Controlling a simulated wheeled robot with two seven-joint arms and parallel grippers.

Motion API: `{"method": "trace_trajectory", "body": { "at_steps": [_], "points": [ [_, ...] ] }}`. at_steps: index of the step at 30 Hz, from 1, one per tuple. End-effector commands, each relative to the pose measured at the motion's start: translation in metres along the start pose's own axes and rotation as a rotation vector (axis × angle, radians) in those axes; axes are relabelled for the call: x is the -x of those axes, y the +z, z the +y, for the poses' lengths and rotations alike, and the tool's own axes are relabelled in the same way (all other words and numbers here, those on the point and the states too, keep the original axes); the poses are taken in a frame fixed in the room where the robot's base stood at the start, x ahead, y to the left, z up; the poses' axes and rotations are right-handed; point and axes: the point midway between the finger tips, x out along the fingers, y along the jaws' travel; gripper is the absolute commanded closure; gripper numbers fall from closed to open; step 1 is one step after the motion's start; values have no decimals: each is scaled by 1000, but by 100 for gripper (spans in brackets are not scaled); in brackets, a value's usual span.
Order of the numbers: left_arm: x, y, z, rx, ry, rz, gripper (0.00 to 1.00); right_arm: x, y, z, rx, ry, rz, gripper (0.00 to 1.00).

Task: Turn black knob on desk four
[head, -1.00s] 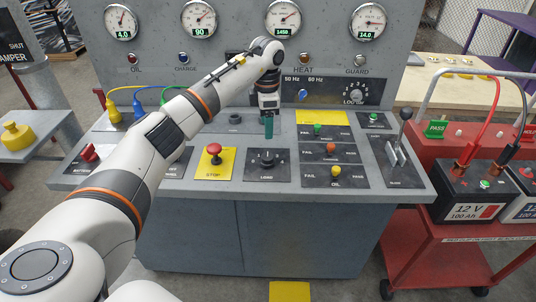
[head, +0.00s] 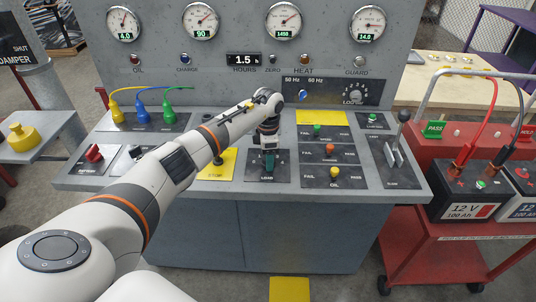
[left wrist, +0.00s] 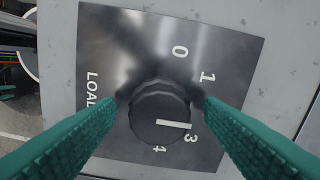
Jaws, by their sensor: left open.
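The black knob (left wrist: 160,112) sits on a dark square plate (left wrist: 125,60) marked LOAD with numbers around it. Its white pointer line is by the 3 in the left wrist view. My left gripper (left wrist: 160,105) is open, with one teal finger on each side of the knob. Whether the fingertips touch it, I cannot tell. In the head view, my left gripper (head: 269,163) is over the LOAD plate (head: 282,173) and hides the knob. My right gripper is out of view.
A red stop button's yellow plate (head: 225,168) lies left of the LOAD plate, partly behind my arm. Fail-light panels (head: 335,177) and a lever (head: 398,135) stand to the right. A gauge panel (head: 240,40) rises behind. A red cart (head: 440,255) with batteries stands at the right.

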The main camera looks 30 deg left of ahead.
Motion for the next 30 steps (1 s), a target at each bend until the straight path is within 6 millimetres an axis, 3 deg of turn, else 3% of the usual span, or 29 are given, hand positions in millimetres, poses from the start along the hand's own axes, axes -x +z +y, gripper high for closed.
{"method": "trace_trajectory", "body": {
  "at_steps": [2, 10, 11, 20, 30],
  "points": [
    [0, 0, 0, 0, 0, 0, 38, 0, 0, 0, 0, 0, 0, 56],
    [0, 0, 0, 0, 1, 0, 80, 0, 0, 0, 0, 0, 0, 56],
    [0, 0, 0, 0, 1, 0, 82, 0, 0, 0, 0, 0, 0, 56],
    [0, 0, 0, 42, 0, 1, 82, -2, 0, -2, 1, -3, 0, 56],
    [0, 1, 0, 271, 0, -1, 82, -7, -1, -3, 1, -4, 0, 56]
  ]
}}
